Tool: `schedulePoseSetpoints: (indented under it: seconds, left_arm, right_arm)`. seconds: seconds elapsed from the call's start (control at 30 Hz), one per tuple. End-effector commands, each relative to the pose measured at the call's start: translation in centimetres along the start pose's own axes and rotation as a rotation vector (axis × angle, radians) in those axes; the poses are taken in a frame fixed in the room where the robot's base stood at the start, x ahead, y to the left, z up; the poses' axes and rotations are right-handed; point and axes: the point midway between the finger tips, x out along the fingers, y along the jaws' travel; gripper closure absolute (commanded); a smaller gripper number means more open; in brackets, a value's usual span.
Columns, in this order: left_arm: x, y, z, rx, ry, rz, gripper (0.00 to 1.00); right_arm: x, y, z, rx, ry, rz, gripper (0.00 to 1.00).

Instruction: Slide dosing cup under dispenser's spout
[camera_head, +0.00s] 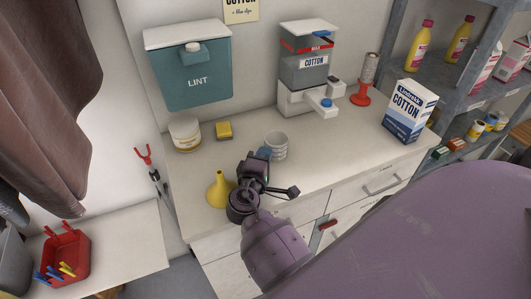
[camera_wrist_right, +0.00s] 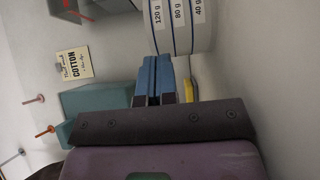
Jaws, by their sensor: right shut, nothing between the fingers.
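The dosing cup (camera_head: 277,146) is a white ringed cup standing upright on the counter. In the right wrist view the cup (camera_wrist_right: 182,25) shows bands marked 120 g, 80 g and 40 g. The cotton dispenser (camera_head: 305,70) stands at the back against the wall. Its spout part (camera_head: 323,104) with a blue button juts out, behind and to the right of the cup. My right gripper (camera_head: 264,153) is shut and empty, its blue fingertips at the cup's left side. The fingertips (camera_wrist_right: 154,62) look very close to the cup; I cannot tell if they touch. My left gripper is out of view.
A yellow funnel (camera_head: 219,190) stands left of my right gripper. A yellow block (camera_head: 224,131) and a round white tub (camera_head: 185,134) lie farther back. A cotton box (camera_head: 410,110) and red spool stand (camera_head: 361,95) are at right. Counter between cup and dispenser is clear.

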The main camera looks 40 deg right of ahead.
Motion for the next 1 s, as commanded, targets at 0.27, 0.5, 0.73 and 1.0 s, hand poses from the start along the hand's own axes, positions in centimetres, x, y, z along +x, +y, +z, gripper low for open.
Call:
schedulePoseSetpoints:
  seconds: [0.27, 0.5, 0.73, 1.0]
  left_arm:
    - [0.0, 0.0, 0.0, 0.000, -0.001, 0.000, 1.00]
    - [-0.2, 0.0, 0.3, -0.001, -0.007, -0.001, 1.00]
    - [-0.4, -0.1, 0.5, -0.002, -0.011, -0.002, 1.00]
    - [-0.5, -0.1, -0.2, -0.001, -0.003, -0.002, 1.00]
  right_arm:
    - [-0.3, 0.0, -0.1, 0.001, -0.001, -0.001, 1.00]
    - [-0.3, 0.0, -0.1, 0.001, -0.001, -0.001, 1.00]
    - [0.1, 0.0, 0.3, -0.001, -0.002, 0.001, 1.00]
    - [4.9, 0.1, 5.2, -0.002, -0.003, 0.004, 1.00]
